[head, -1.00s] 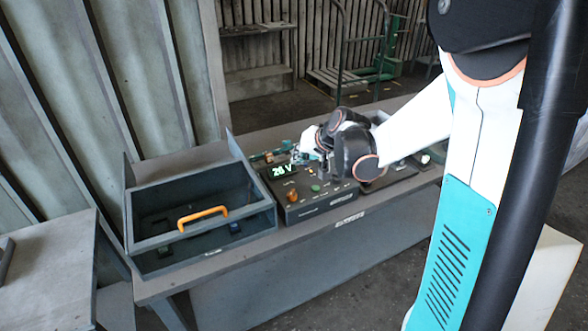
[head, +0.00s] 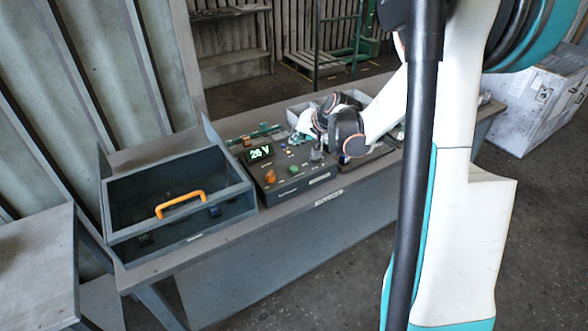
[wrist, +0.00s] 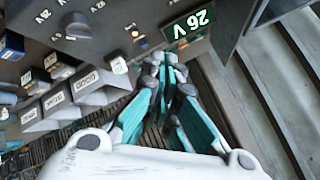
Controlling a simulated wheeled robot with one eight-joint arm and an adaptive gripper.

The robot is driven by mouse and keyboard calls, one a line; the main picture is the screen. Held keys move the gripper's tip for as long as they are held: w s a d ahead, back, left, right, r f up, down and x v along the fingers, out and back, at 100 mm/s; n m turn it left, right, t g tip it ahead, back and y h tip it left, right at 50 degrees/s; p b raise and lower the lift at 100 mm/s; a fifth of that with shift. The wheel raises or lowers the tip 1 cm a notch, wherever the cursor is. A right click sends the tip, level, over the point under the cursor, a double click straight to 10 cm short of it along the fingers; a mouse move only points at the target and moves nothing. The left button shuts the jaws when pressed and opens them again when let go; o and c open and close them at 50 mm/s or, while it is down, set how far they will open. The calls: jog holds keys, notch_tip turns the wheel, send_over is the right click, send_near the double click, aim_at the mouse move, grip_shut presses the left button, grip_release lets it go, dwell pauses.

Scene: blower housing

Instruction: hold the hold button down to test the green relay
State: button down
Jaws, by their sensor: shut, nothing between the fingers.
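The dark test panel (head: 291,188) stands on the bench, with a lit display (head: 261,152) reading 26 V. Its front holds an orange knob (head: 270,176) and a green button (head: 293,169); I cannot read which control is the hold button. My gripper (head: 299,137) is above the back of the panel, its fingers partly hidden by the wrist. In the wrist view my gripper (wrist: 165,72) has its teal fingers together and empty, near the display (wrist: 186,26) and small lit indicators (wrist: 139,40). I cannot tell whether the fingertips touch the panel. I cannot identify the green relay.
Labelled trays (wrist: 95,82), one reading GOOD, show in the wrist view. A small side table (head: 35,255) stands at left.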

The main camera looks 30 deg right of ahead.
aim_at(296, 167)
jog(key=shift+f+b, duration=2.75)
jog(key=shift+f, duration=1.35)
jog(key=shift+f+b, duration=0.4)
jog(key=shift+b, duration=0.05)
jog(key=shift+f+b, duration=0.35)
jog(key=shift+f, duration=0.1)
jog(key=shift+r, duration=0.15)
dwell(0.5)
jog(key=shift+r+p, duration=0.55)
jog(key=shift+r, duration=0.2)
jog(key=shift+r+p, duration=1.6)
jog(key=shift+r, duration=0.9)
